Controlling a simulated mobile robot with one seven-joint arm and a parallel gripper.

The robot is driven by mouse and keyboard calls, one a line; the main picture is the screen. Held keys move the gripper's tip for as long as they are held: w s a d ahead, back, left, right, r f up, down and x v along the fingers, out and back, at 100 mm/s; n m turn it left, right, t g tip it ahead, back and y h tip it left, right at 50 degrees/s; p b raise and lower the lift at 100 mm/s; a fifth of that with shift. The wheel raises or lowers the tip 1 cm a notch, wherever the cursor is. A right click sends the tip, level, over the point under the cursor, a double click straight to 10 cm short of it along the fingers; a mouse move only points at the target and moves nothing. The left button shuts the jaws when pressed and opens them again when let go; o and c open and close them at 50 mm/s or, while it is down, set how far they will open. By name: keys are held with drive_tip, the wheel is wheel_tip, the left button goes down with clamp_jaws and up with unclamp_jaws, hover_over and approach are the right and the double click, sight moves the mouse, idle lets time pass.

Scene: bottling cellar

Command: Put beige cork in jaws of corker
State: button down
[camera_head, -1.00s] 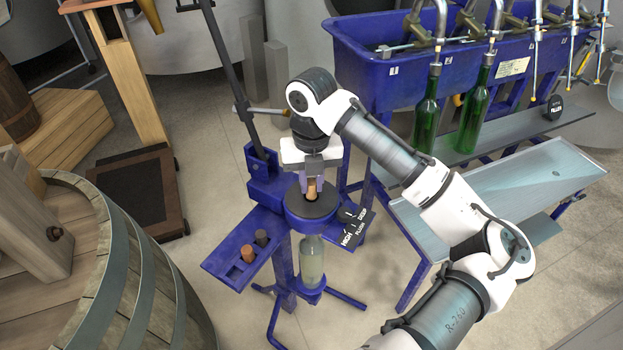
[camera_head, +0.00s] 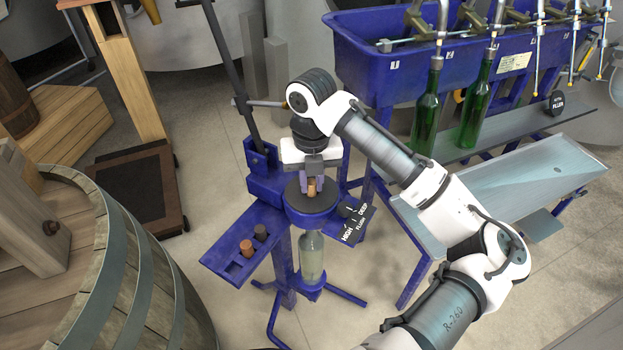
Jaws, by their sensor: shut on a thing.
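My gripper (camera_head: 312,186) points down over the corker's round dark head (camera_head: 295,200) and is shut on the beige cork (camera_head: 312,187). The cork is upright between the fingertips, at or just above the opening of the jaws. I cannot tell how far, if at all, it sits inside. The blue corker (camera_head: 267,187) stands on splayed legs, with its long dark lever (camera_head: 229,75) raised. A clear bottle (camera_head: 311,257) stands upright beneath the corker head.
A blue side tray (camera_head: 215,263) holds a brown cork (camera_head: 247,248) and a dark cork (camera_head: 261,232). A depth dial plate (camera_head: 354,222) sits right of the head. A blue filler trough (camera_head: 350,65) with green bottles (camera_head: 425,115) stands at right, a barrel (camera_head: 90,270) at left.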

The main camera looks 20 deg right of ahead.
drive_tip(key=c, duration=1.3)
unclamp_jaws()
drive_tip(key=shift+o, duration=0.2)
wheel_tip(320, 180, up, 14)
drive_tip(key=shift+f, duration=0.15)
